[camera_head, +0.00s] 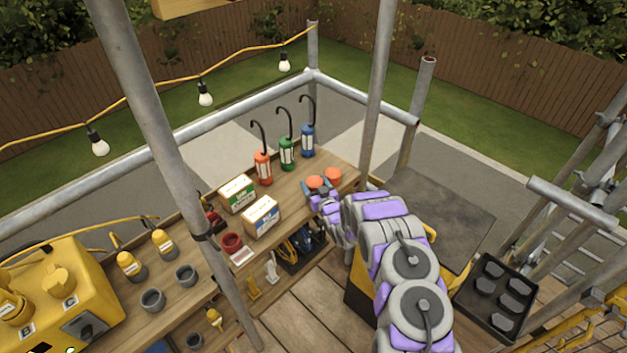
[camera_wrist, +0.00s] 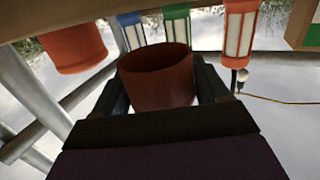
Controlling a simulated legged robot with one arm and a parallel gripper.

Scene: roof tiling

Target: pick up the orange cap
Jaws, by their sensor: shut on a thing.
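Two orange caps show at the right end of the wooden bench. My gripper (camera_head: 317,190) is shut on the left orange cap (camera_head: 315,181). In the wrist view, that cap (camera_wrist: 158,82) sits between my two dark fingers (camera_wrist: 160,92), with its open, hollow end showing. It looks to be held off the bench top, though the height is hard to judge. The other orange cap (camera_head: 333,174) stands on the bench just right of it. It also shows at the upper left of the wrist view (camera_wrist: 76,48), apart from my fingers.
Red (camera_head: 263,168), green (camera_head: 287,154) and blue (camera_head: 307,141) hooked lanterns stand behind on the bench (camera_head: 210,262). Two boxes (camera_head: 261,217) and a red pot (camera_head: 232,243) are left of my gripper. Grey scaffold poles (camera_head: 376,85) rise close by. A black tray (camera_head: 497,295) lies at right.

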